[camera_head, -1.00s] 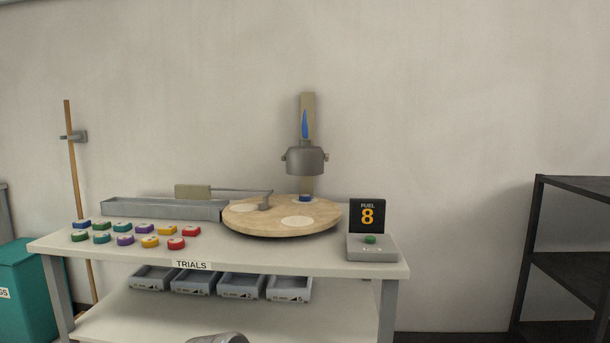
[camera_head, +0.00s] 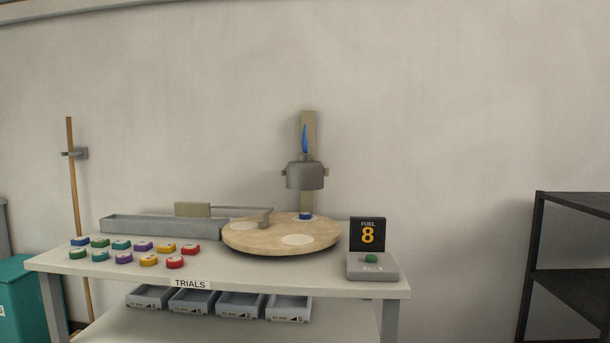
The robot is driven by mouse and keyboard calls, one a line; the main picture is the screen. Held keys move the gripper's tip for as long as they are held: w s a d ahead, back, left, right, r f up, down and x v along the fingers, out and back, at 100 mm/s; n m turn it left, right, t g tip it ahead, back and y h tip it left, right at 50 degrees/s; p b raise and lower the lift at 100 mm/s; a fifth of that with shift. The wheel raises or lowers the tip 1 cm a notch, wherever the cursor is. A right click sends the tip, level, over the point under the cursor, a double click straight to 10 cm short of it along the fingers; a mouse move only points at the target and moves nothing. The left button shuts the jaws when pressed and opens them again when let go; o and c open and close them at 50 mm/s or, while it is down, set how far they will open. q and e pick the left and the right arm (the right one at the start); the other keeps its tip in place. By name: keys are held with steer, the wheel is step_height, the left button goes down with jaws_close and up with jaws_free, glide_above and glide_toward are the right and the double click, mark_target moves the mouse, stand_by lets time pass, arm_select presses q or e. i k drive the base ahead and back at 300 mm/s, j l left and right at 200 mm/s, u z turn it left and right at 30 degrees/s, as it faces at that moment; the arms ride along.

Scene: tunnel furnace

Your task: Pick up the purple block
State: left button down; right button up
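Two purple blocks sit on the left part of the white table (camera_head: 330,284). One purple block (camera_head: 143,246) is in the back row, between a teal block (camera_head: 121,244) and a yellow block (camera_head: 167,248). The other purple block (camera_head: 124,258) is in the front row, between another teal block (camera_head: 100,255) and another yellow block (camera_head: 149,260). Neither of my grippers is in view.
A grey trough (camera_head: 160,228) lies behind the blocks. A round wooden turntable (camera_head: 255,238) bears a blue block (camera_head: 305,216) under a burner (camera_head: 305,175) with a blue flame. A fuel display (camera_head: 367,234) and green button (camera_head: 371,258) are at right. Bins (camera_head: 240,304) sit below.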

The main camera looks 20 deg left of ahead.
mark_target(145, 247)
steer(key=u, duration=1.7)
